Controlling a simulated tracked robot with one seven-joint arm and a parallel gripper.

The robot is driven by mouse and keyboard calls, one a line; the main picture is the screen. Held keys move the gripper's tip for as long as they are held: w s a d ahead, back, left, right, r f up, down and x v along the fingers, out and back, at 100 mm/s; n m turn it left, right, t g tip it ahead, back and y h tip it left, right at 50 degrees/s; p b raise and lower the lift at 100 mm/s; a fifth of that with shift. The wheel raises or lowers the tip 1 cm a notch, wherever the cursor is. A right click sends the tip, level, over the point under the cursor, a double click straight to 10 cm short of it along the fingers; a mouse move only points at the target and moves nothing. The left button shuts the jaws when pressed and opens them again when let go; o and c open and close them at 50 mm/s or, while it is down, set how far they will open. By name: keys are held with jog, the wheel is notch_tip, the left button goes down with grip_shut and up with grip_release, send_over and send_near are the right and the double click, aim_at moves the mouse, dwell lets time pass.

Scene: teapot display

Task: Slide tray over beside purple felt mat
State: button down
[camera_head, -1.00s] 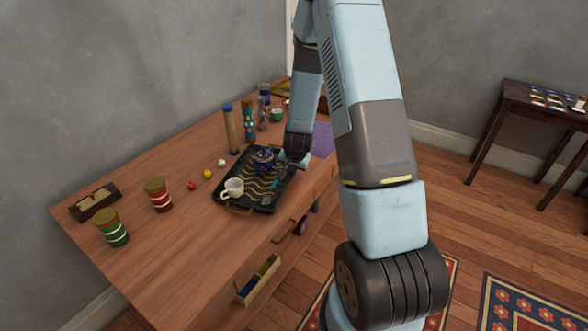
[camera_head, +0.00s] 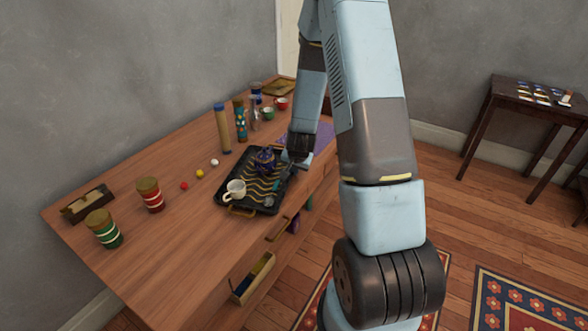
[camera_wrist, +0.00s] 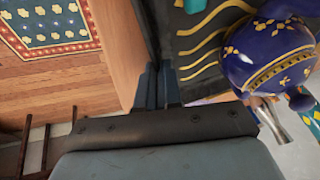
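The black tray (camera_head: 262,203) with gold wavy lines lies on the wooden table near its front edge. It carries a blue-and-gold teapot (camera_head: 265,158) and a white cup (camera_head: 235,189). The purple felt mat (camera_head: 322,134) lies just beyond the tray, partly hidden by my arm; the gap between them is hard to judge. My gripper (camera_head: 295,162) is at the tray's right side. In the wrist view its fingers (camera_wrist: 158,88) are close together at the tray's rim (camera_wrist: 152,35), and seem shut on it. The teapot (camera_wrist: 268,55) shows close beside them.
Small balls (camera_head: 199,174), a red jar (camera_head: 150,197) and a green jar (camera_head: 104,229) stand left of the tray. Tall cylinders (camera_head: 222,130) and small cups (camera_head: 267,114) stand behind. An open drawer (camera_head: 252,279) juts from the front.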

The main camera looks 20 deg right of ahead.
jog(key=c, duration=1.2)
grip_release()
jog(key=shift+s+d+f, duration=0.1)
jog(key=shift+s+f, duration=0.05)
jog(key=v, duration=1.3)
jog(key=shift+r, duration=0.4)
